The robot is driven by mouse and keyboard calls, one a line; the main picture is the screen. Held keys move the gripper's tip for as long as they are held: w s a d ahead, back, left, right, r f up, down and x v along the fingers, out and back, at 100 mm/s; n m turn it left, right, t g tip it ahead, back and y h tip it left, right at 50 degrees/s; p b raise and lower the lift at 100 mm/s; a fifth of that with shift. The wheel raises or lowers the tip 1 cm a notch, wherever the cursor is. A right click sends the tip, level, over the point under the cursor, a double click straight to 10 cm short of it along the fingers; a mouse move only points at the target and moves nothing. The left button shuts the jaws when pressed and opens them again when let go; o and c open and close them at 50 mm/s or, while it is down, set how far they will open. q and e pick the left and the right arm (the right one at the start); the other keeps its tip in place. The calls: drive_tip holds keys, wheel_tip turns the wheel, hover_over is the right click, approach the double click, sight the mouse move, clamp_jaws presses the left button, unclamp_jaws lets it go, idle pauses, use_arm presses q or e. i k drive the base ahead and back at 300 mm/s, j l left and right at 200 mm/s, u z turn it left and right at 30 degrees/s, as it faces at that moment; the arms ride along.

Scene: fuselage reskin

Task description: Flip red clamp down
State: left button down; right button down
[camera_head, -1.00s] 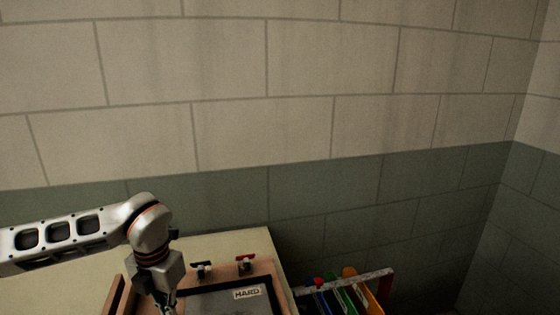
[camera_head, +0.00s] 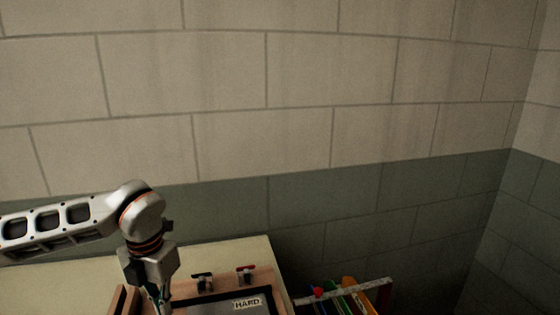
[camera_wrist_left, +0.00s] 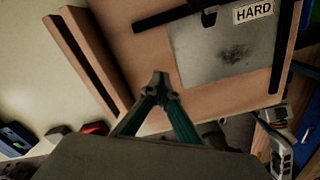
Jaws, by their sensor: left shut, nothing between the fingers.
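Two small clamps stand at the back edge of a wooden board (camera_head: 220,287) in the head view. The left clamp (camera_head: 203,281) looks mostly dark with a little red. A grey panel labelled HARD (camera_head: 222,307) lies on the board and also shows in the left wrist view (camera_wrist_left: 205,60). My left gripper (camera_head: 163,309) is left of both clamps, near the board's left part. It is shut and empty; its fingertips meet over the board in the wrist view (camera_wrist_left: 160,82). My right gripper is out of view.
A rack (camera_head: 350,290) with several coloured items stands right of the table. A pale tabletop (camera_head: 60,285) extends left of the board. A wooden rail (camera_wrist_left: 85,55) runs along the board's left side. A red object (camera_wrist_left: 95,128) lies at the lower left of the wrist view.

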sight(246, 274)
drive_tip(key=k, duration=1)
